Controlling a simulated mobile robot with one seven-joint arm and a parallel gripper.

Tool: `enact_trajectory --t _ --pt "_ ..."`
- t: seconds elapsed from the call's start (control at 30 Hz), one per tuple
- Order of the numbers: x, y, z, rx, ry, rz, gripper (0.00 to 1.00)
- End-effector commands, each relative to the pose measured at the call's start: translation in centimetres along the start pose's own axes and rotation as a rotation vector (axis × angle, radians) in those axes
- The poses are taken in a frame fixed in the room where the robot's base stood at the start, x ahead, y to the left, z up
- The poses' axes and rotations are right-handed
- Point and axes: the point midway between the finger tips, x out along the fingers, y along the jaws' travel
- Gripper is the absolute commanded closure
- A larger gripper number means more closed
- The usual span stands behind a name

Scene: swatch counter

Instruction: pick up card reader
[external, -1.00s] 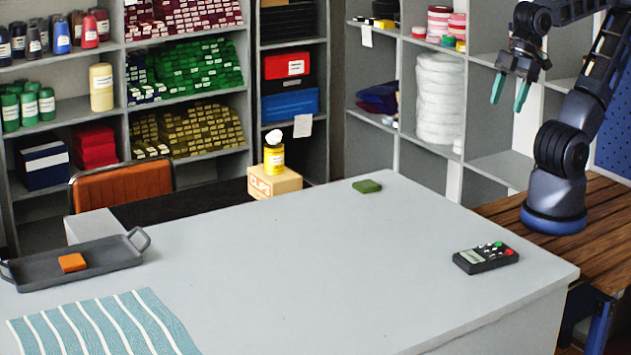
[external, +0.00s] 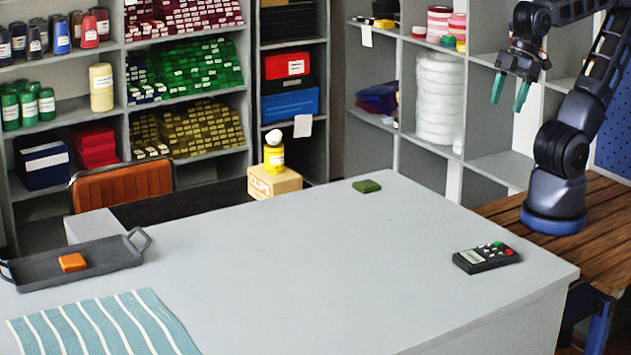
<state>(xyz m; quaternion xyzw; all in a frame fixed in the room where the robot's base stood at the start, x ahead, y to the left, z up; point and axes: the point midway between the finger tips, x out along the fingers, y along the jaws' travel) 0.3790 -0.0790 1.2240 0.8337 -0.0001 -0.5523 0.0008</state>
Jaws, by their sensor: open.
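The card reader (external: 486,258) is a dark handheld device with a small screen and grey, green and red keys. It lies flat on the grey counter (external: 300,250), near the right front corner. My gripper (external: 509,95) has teal fingertips that point down. It is open and empty, well above the counter and behind the card reader in the picture, apart from it.
A green block (external: 366,186) lies near the counter's back edge. A dark tray (external: 100,262) with an orange block (external: 72,262) and a striped teal cloth (external: 105,325) are at the left. The middle is clear. Shelves (external: 430,150) stand behind.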

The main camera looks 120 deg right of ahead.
Motion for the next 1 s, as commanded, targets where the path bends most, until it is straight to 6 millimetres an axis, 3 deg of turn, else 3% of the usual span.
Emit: enact_trajectory --t 0.27,0.43,0.77,1.0 --pt "0.0 0.0 0.0 0.0 0.0 0.0 0.39" --pt "0.0 0.0 0.0 0.0 0.0 0.0 0.07" --pt "0.1 -0.1 -0.2 0.002 -0.002 0.002 0.07" --pt "2.3 -1.3 -3.2 0.033 -0.023 0.035 0.07"
